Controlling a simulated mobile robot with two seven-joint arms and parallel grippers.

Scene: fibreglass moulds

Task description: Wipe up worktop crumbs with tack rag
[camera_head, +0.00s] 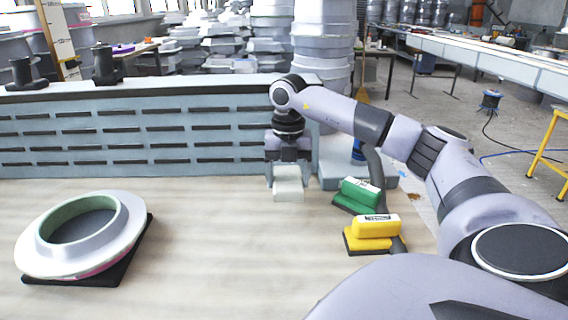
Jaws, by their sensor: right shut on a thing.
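My right gripper (288,167) points down near the back edge of the worktop (220,240), in front of the slotted blue-grey back panel. It is shut on a pale, whitish block-like thing (288,188), which looks like the tack rag. The rag is at or just above the worktop surface; I cannot tell whether it touches. I cannot make out crumbs on the pale wood-grain top. My left gripper is not in view.
A grey-white ring mould (122,235) sits on a black mat at left. A green block (361,190) and a yellow block (376,226), both dark-based, stand right of the gripper. The slotted panel (200,135) closes the back. The middle worktop is clear.

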